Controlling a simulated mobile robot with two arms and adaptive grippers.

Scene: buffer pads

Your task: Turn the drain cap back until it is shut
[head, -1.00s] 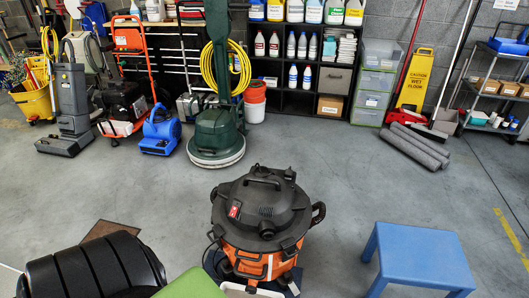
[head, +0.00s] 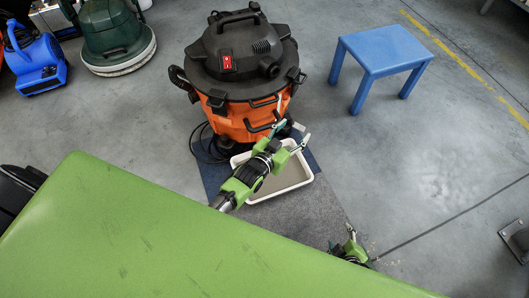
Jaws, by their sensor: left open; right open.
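A shop vacuum (head: 228,112) with an orange tank and a black lid stands at the upper middle of the head view. I cannot make out the drain cap; the low front of the tank is partly behind my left gripper. My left gripper (head: 293,132) is open, its fingers spread by the tank's lower right side; I cannot tell whether they touch anything. My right gripper (head: 341,236) is open and empty, low in the view over the floor, away from the vacuum.
A pale shallow tray (head: 305,179) lies below the tank on a dark mat (head: 325,200), under my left gripper. A blue stool (head: 383,48) stands at the right. A green floor machine (head: 115,30) and a blue blower (head: 37,65) stand at the upper left. Open floor lies right.

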